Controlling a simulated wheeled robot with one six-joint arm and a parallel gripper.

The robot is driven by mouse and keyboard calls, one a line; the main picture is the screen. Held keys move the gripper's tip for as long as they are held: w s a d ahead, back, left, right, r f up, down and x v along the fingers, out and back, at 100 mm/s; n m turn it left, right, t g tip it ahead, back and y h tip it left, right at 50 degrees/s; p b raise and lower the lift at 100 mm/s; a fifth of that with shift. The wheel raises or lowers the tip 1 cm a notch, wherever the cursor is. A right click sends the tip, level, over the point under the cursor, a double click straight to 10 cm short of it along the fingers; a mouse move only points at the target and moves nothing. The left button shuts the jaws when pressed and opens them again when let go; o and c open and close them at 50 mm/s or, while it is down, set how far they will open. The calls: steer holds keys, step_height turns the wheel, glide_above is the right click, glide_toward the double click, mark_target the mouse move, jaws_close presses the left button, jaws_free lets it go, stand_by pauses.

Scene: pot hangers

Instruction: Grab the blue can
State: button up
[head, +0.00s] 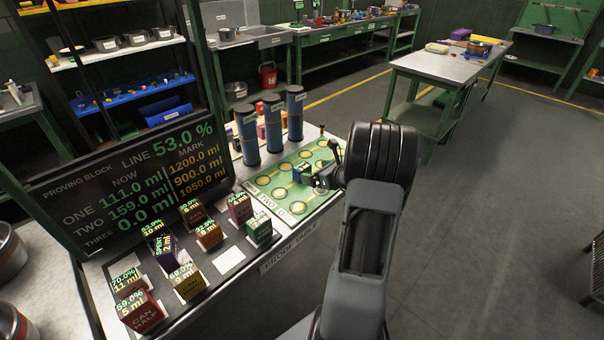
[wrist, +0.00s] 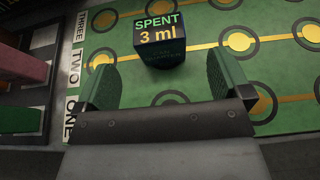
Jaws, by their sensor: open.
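A small dark blue block-shaped can (head: 302,173) stands on the green proof table (head: 322,196), among its round gold-ringed spots. In the wrist view the can (wrist: 158,48) reads "SPENT 3 ml" on top. My gripper (head: 318,180) is over the green board, beside the can. In the wrist view my gripper (wrist: 160,80) is open, with its two green-lined fingers apart and nothing between them. The can is just beyond the fingertips, roughly centred between them. The can's lower front face is dark and hard to read.
Three tall blue cylinders (head: 272,124) stand behind the board. Several coloured labelled blocks (head: 188,281) sit on the dark tray at left, below a large readout screen (head: 130,190). A red block (wrist: 22,62) shows at the wrist view's left edge. The floor at right is clear.

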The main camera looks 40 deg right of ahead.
mark_target(304, 167)
steer(key=shift+r+p+x, duration=0.15)
steer(key=shift+x, duration=1.65)
steer(key=shift+r+p+x, duration=0.1)
steer(key=shift+p+x, duration=0.05)
steer(key=shift+x, duration=1.65)
steer(key=shift+w, duration=0.1)
steer(key=c, duration=1.1)
steer(key=shift+r, duration=0.1)
